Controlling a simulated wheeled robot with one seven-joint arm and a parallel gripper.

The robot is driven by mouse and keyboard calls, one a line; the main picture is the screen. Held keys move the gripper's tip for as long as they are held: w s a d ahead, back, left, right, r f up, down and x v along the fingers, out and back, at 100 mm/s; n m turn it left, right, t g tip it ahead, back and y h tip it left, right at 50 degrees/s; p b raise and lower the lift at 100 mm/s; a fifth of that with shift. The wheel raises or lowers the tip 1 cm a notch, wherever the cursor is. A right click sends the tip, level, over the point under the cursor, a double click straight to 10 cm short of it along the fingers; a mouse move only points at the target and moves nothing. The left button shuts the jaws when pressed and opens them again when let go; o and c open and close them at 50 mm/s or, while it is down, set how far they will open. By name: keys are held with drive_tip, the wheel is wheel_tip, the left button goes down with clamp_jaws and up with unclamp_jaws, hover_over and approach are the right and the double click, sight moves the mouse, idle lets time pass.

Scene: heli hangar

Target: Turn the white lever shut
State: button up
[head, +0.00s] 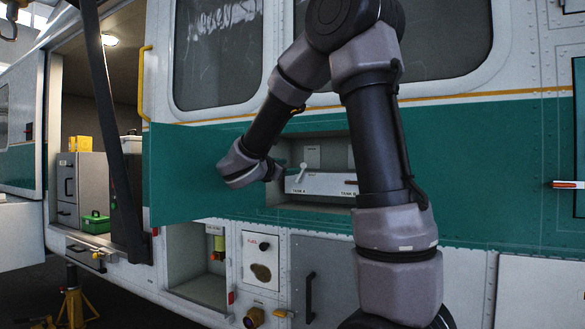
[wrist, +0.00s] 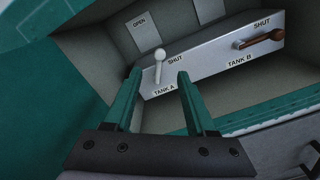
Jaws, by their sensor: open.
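The white lever (wrist: 159,66) has a round knob and stands roughly upright on the grey valve box (wrist: 215,52) above the label TANK A. The word SHUT is printed just right of it. An OPEN plate is on the recess wall, up and to the left. My gripper (wrist: 159,75) is open, with its green fingers on either side of the lever in the wrist view. I cannot tell whether they touch it. The lever also shows in the head view (head: 301,173), just right of my gripper (head: 278,172).
A brown lever (wrist: 262,39) for TANK B lies along the box to the right, near its own SHUT label. The recess walls and lower lip (wrist: 285,118) surround the box closely. A teal panel (head: 190,170) stands left of the recess.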

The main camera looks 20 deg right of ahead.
drive_tip(key=shift+c, duration=0.3)
drive_tip(key=c, duration=0.5)
drive_tip(key=shift+a+r+m, duration=0.1)
drive_tip(key=shift+a+m, duration=0.05)
drive_tip(key=shift+m, duration=0.45)
clamp_jaws()
drive_tip(key=w+a+r+m+g, duration=0.2)
drive_tip(key=a+r+m, duration=0.1)
drive_tip(key=m, duration=1.7)
drive_tip(key=x, duration=0.9)
drive_tip(key=shift+d+f, duration=0.2)
drive_tip(key=shift+d, duration=0.1)
